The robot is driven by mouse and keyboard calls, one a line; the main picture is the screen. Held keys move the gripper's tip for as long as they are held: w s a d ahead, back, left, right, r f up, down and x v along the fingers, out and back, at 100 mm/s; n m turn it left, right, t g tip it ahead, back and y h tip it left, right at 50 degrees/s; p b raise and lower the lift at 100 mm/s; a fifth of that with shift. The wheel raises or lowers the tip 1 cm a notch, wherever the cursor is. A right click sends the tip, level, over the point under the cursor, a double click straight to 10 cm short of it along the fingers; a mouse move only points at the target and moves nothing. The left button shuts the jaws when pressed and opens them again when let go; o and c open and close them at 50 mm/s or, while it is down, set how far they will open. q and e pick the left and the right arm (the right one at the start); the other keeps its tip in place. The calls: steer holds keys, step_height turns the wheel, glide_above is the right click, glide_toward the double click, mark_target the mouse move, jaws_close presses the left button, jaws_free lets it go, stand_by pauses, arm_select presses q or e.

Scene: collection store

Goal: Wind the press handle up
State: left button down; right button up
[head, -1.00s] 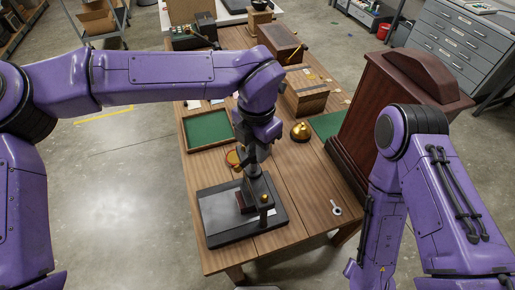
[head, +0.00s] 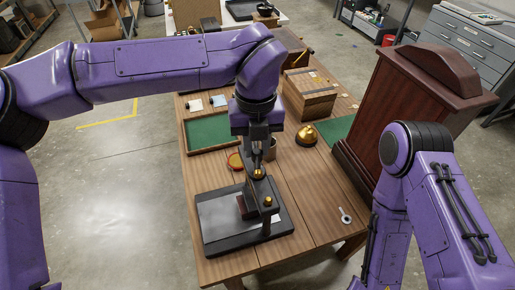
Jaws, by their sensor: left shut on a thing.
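The press (head: 208,235) stands near the front of the wooden table. It has a dark flat base with a pale sheet or plate on it, a dark upright and brass knobs. My left gripper (head: 258,160) points down over the top of the press. It is shut on the press handle, which is mostly hidden by the fingers and wrist, so its exact angle cannot be told. My right arm comes down at the right of the picture, and its gripper is out of view.
A small key-like metal piece (head: 346,215) lies at right. A dark wooden lectern (head: 400,115) stands beside the table.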

arm_select(q)
steer(key=shift+a+n+b, duration=0.1)
steer(key=shift+n+b, duration=0.6)
steer(key=shift+n, duration=0.4)
steer(key=c, duration=0.9)
jaws_free()
steer(key=shift+c, duration=0.2)
step_height(320, 180, up, 11)
steer(key=b, duration=0.1)
steer(key=shift+f, duration=0.2)
